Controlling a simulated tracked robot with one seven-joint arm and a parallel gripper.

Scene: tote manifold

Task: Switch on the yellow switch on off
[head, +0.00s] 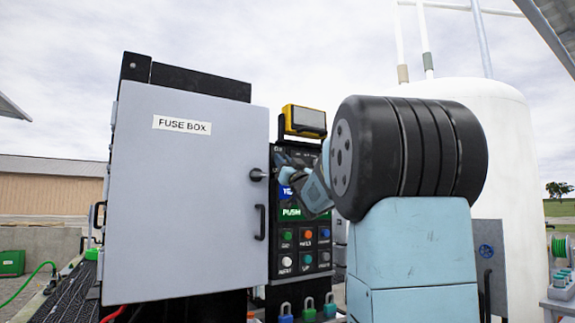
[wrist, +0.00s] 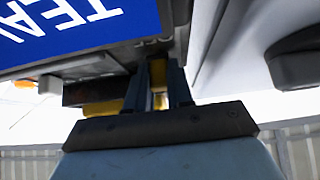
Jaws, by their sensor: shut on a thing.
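In the wrist view a yellow piece (wrist: 159,77), seemingly the yellow switch, shows between the two dark blue fingers of my gripper (wrist: 158,95). The fingers are shut on it, one on each side. Its on or off position cannot be told. In the head view my gripper (head: 284,161) reaches the upper part of the black control panel (head: 291,243), just right of the grey fuse box door. My own arm and gripper hide the switch there.
The grey fuse box door (head: 185,210) with a black handle stands close left of my gripper. A yellow-framed unit (head: 304,120) sits atop the panel. Several push buttons and padlocks (head: 309,310) are below. A white tank (head: 510,180) stands behind my arm.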

